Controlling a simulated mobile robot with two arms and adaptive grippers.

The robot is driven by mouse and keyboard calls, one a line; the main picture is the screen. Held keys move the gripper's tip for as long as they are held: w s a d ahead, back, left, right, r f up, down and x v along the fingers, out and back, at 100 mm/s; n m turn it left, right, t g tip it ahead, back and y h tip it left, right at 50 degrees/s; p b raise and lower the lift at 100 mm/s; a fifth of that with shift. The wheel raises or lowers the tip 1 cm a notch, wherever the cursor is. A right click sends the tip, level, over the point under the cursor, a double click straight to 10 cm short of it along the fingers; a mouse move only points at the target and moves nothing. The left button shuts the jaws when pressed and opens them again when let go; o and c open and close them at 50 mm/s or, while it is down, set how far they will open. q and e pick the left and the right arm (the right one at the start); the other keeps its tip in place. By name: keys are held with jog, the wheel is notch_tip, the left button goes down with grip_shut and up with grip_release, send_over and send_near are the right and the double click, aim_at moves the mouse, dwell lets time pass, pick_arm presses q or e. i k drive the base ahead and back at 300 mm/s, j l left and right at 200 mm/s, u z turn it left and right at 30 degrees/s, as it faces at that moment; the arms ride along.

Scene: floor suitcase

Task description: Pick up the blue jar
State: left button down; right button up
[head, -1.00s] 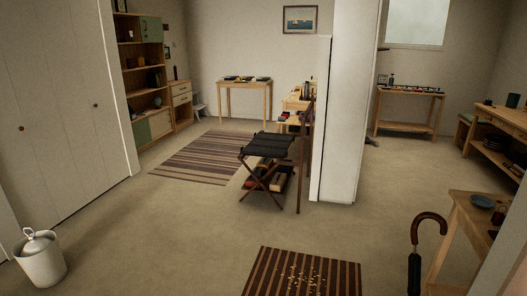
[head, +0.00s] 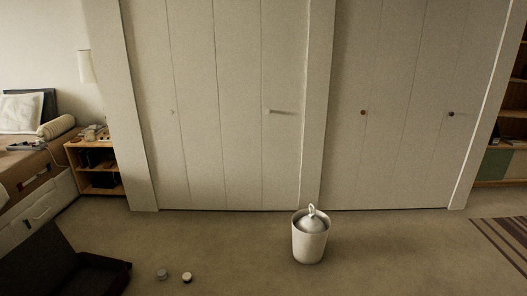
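Two small round jars or lidded containers stand on the floor at the lower left in the head view. The left one (head: 162,274) looks grey-blue, and the right one (head: 187,278) has a pale top and a dark side. They are too small to be sure which is the blue jar. Neither of my grippers is in view.
A dark open suitcase (head: 88,268) lies left of the small jars. A white bin (head: 309,241) with a domed, ringed lid stands right of centre before closed wardrobe doors (head: 225,110). A bed (head: 28,170) and wooden nightstand (head: 92,165) are left. Floor between jars and bin is clear.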

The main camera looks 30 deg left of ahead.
aim_at(187, 278)
jog(key=i+j+u, duration=0.3)
jog(key=u, duration=0.15)
jog(key=i+j+u, duration=0.1)
jog(key=i+u, duration=0.8)
